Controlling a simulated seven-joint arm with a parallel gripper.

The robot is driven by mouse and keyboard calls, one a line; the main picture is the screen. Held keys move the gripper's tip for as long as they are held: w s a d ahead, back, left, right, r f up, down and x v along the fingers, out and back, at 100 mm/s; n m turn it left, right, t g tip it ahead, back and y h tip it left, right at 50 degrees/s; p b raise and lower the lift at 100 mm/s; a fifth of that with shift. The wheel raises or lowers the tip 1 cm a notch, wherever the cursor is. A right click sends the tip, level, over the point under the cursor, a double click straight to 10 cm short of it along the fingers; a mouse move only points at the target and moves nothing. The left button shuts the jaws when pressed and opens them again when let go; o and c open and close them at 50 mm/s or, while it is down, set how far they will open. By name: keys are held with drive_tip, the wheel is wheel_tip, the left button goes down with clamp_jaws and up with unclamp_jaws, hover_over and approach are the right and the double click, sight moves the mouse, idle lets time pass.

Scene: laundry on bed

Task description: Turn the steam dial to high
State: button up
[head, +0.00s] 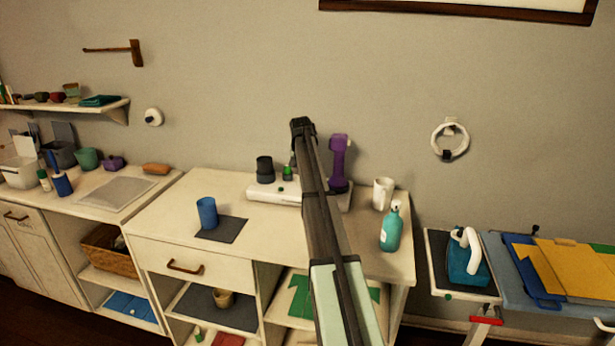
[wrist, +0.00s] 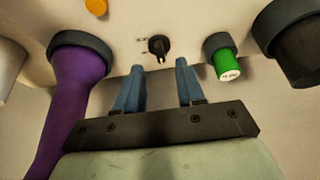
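The steam dial (wrist: 158,46), a small dark knob on a pale panel, shows in the wrist view just beyond and between my fingertips. Its narrow grip points toward the bottom of that picture, and small dark marks lie to its left. My gripper (wrist: 160,66) is open, with two blue fingers apart and nothing between them; they look short of the dial. In the head view my dark arm reaches over the white unit (head: 262,192) on the counter. The arm hides the dial there, and my fingers cannot be made out.
A purple handheld piece (head: 339,165) stands close right of my arm; it also shows in the wrist view (wrist: 80,95). A white mug (head: 383,193) and teal bottle (head: 391,228) stand farther right.

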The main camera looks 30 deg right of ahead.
drive_tip(key=shift+x, duration=2.3)
clamp_jaws()
